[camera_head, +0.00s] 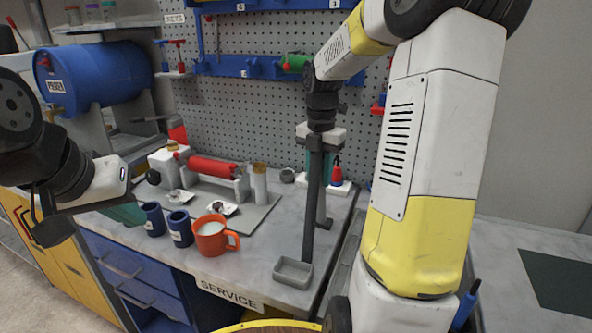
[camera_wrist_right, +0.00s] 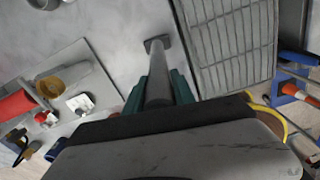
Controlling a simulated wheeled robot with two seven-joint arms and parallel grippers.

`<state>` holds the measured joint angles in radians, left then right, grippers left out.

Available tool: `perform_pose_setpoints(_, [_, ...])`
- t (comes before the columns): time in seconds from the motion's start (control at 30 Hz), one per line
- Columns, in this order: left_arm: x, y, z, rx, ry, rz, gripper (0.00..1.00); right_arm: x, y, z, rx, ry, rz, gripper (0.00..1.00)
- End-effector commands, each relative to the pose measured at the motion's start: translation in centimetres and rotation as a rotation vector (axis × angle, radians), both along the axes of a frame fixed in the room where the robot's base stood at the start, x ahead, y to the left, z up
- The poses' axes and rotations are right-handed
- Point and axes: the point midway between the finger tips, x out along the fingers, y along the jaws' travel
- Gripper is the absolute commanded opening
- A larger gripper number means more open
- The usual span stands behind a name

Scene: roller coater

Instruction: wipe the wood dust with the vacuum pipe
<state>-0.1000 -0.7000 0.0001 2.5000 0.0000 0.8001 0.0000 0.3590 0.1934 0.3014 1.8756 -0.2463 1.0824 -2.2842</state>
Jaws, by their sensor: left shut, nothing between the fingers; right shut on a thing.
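The vacuum pipe (camera_head: 310,205) is a dark straight tube with a grey square nozzle (camera_head: 293,272) at its lower end. My right gripper (camera_head: 318,163) is shut on its upper part and holds it steeply, nozzle down, over the front right of the grey worktop. In the right wrist view the pipe (camera_wrist_right: 158,72) runs away between the green fingers. I cannot tell whether the nozzle touches the worktop. My left gripper (camera_head: 126,214) is shut and empty, by the worktop's left front edge. I cannot make out wood dust for certain.
An orange mug (camera_head: 211,240) and two blue cups (camera_head: 180,228) stand near the worktop's front edge. A yellow-rimmed round object (camera_head: 270,325) is at the bottom. A pegboard (camera_head: 265,125) closes the back.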

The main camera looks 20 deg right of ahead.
Motion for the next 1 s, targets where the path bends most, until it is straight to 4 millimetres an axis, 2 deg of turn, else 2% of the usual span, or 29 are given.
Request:
perform_pose_setpoints(0.37, [0.0, 0.0, 0.0, 0.000, 0.000, 0.000, 0.00, -0.1, -0.2, 0.2, -0.001, 0.001, 0.000, 0.00])
perform_pose_setpoints(0.8, [0.0, 0.0, 0.0, 0.000, 0.000, 0.000, 0.00, -0.1, -0.2, 4.6, -0.001, -0.002, 0.000, 0.00])
perform_pose_setpoints(1.0, [0.0, 0.0, 0.0, 0.000, 0.000, 0.000, 0.00, -0.1, -0.1, 5.9, -0.001, -0.001, 0.000, 0.00])
